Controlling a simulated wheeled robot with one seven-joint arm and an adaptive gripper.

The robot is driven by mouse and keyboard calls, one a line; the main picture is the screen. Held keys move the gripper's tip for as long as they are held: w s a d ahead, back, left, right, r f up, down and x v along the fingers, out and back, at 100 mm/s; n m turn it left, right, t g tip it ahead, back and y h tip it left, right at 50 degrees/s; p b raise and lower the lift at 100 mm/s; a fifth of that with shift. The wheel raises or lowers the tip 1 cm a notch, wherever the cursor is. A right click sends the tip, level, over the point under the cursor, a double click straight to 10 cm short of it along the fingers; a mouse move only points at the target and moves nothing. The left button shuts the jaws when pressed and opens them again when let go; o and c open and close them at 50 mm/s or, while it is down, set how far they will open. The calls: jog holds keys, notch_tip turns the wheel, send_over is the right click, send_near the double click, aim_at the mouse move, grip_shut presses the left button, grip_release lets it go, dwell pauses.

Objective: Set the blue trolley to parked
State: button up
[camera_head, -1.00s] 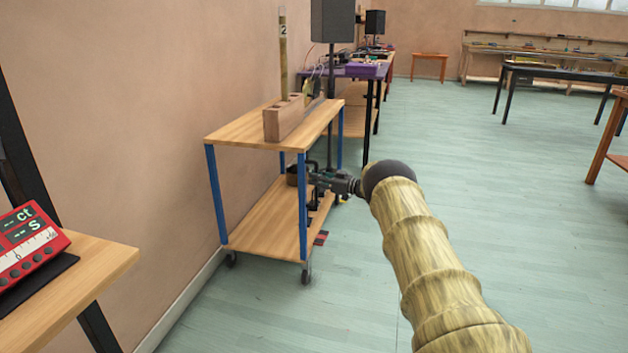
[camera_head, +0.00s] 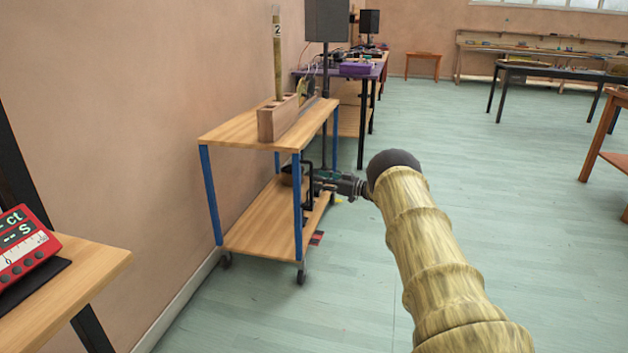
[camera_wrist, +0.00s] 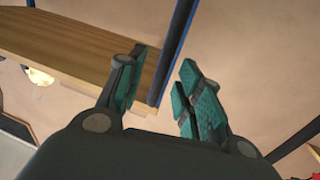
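The blue trolley (camera_head: 208,195) stands along the left wall in the head view, with blue legs, two wooden shelves and dark castors. A black handle-like bar (camera_head: 308,187) shows at its right side. My gripper (camera_head: 318,182) is at that side, level with the space between the shelves, and overlaps the bar in the picture. In the wrist view my gripper (camera_wrist: 160,105) has its teal-padded fingers apart. A dark bar (camera_wrist: 180,40) runs down toward the gap between them; I cannot tell whether it touches either finger. A wooden shelf (camera_wrist: 70,50) lies to the left.
A wooden block (camera_head: 277,120) with an upright tube marked 2 (camera_head: 277,60) stands on the trolley's top. A purple table (camera_head: 362,82) with gear stands behind. Open floor (camera_head: 500,200) lies to the right.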

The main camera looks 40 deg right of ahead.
jog(key=v, duration=0.7)
jog(key=shift+s, duration=0.2)
jog(key=shift+d, duration=0.1)
